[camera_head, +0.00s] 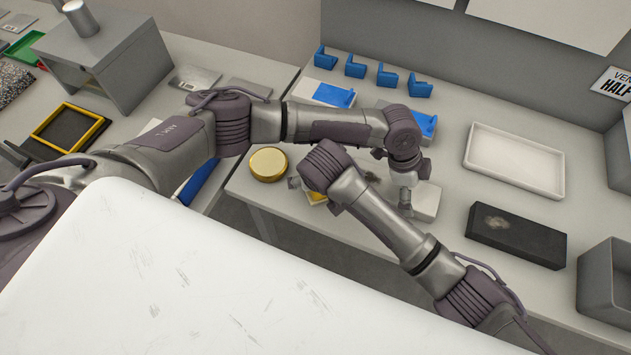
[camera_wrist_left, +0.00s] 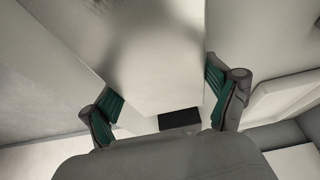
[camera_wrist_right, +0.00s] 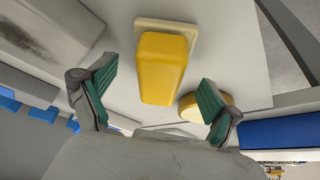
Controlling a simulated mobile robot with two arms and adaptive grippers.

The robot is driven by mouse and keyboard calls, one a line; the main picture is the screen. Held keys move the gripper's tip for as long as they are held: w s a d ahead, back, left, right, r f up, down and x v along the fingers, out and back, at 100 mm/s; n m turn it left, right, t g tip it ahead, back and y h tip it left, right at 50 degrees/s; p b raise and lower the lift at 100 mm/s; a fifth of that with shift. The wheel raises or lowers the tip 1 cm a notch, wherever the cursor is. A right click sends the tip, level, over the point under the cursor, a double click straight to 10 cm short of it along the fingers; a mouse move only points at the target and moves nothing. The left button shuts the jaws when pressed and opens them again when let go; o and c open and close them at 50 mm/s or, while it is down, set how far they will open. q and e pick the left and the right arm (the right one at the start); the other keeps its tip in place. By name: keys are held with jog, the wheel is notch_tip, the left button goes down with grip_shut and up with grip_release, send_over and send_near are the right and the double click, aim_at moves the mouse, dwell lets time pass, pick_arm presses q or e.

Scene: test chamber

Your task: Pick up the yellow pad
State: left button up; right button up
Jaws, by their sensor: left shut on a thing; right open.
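The yellow pad (camera_wrist_right: 163,68) is a rounded yellow block on a cream base in the right wrist view. In the head view, only a bit of the yellow pad (camera_head: 317,198) shows beneath my right arm. My right gripper (camera_wrist_right: 158,82) is open, with its green-lined fingers apart on either side of the pad's near end; contact cannot be told. My left gripper (camera_head: 405,205) is shut on a white block (camera_head: 427,203) near the table's front. The block (camera_wrist_left: 160,60) fills the space between the fingers in the left wrist view.
A round yellow disc (camera_head: 268,164) lies left of the pad. A dark block (camera_head: 515,236), a white tray (camera_head: 514,160) and a grey bin (camera_head: 607,285) are to the right. Several blue brackets (camera_head: 387,79) line the back. Both arms crowd the table's middle.

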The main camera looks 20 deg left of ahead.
jog(key=shift+w+a+f, duration=0.1)
jog(key=shift+w+f, duration=0.05)
jog(key=shift+f, duration=0.15)
jog(key=shift+c, duration=0.3)
jog(key=c, duration=1.6)
jog(key=shift+o, duration=0.2)
jog(key=shift+r, duration=0.1)
jog(key=shift+s, duration=0.3)
grip_shut()
jog(key=s+d, duration=0.9)
jog(key=s, duration=0.4)
jog(key=s+d, duration=0.8)
jog(key=s, duration=0.5)
jog(key=shift+d, duration=0.4)
